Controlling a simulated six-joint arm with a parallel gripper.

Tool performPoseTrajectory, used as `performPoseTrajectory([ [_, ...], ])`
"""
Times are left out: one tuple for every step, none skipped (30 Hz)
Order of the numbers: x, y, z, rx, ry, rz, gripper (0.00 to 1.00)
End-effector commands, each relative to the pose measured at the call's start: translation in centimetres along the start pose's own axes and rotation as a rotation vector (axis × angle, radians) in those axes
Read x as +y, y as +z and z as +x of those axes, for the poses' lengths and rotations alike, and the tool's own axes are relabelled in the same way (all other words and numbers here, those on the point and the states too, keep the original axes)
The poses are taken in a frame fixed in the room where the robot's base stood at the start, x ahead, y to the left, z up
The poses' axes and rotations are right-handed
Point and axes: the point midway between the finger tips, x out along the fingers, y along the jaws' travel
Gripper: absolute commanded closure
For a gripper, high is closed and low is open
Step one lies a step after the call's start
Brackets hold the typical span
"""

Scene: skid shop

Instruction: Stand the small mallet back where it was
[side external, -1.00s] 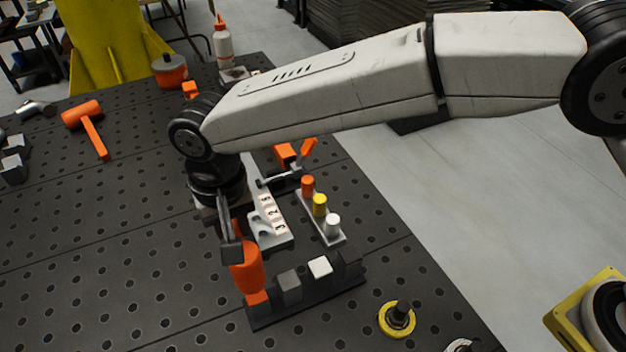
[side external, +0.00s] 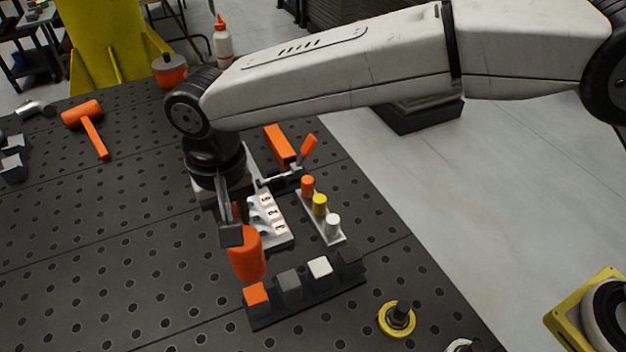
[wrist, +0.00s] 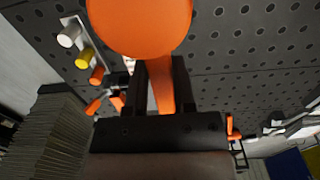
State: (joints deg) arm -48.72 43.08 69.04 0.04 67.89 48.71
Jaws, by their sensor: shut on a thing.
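My gripper (side external: 230,232) is shut on an orange mallet (side external: 246,258). In the wrist view the mallet's round head (wrist: 140,22) fills the top centre, and its handle runs between the fingers of my gripper (wrist: 160,85). In the side view the head hangs just behind the orange block at the end of a dark rack. A larger-looking orange mallet (side external: 88,122) lies on the table at the left. A grey plate (side external: 278,241) with numbered labels stands right of my gripper, partly hidden by it.
The dark rack (side external: 310,304) holds several blocks in front. A strip (side external: 322,223) with orange, yellow and white pegs stands to the right. A toggle clamp (side external: 285,178) with an orange handle is behind it.

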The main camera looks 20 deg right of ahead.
Motion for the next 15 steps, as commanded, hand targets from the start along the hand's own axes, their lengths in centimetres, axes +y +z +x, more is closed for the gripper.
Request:
performPoseTrajectory([
  [0.4, -0.2, 0.0, 0.0, 0.0, 0.002, 1.0],
  [0.7, -0.3, 0.1, 0.0, 0.0, 0.002, 1.0],
  [1.1, -0.5, 0.1, 0.0, -0.001, 0.002, 1.0],
  [1.5, -0.6, 0.2, 0.0, 0.0, 0.003, 1.0],
  [1.9, -0.7, 0.4, 0.0, -0.001, 0.003, 1.0],
  [2.5, -1.0, 0.5, 0.0, 0.0, 0.004, 1.0],
  [3.1, -1.1, 0.7, -0.001, 0.0, 0.004, 1.0],
  [3.6, -1.3, 0.8, 0.0, 0.0, 0.004, 1.0],
  [4.5, -1.5, 1.0, 0.0, 0.0, 0.005, 1.0],
  [5.1, -1.7, 1.2, -0.001, 0.001, 0.004, 1.0],
  [5.8, -1.8, 1.4, 0.0, 0.0, 0.005, 1.0],
  [6.8, -2.0, 1.6, -0.001, 0.0, 0.005, 1.0],
  [7.5, -2.1, 1.8, -0.001, 0.0, 0.005, 1.0],
  [8.3, -2.2, 2.0, -0.001, 0.001, 0.006, 1.0],
  [9.3, -2.4, 2.2, -0.001, 0.0, 0.005, 1.0],
])
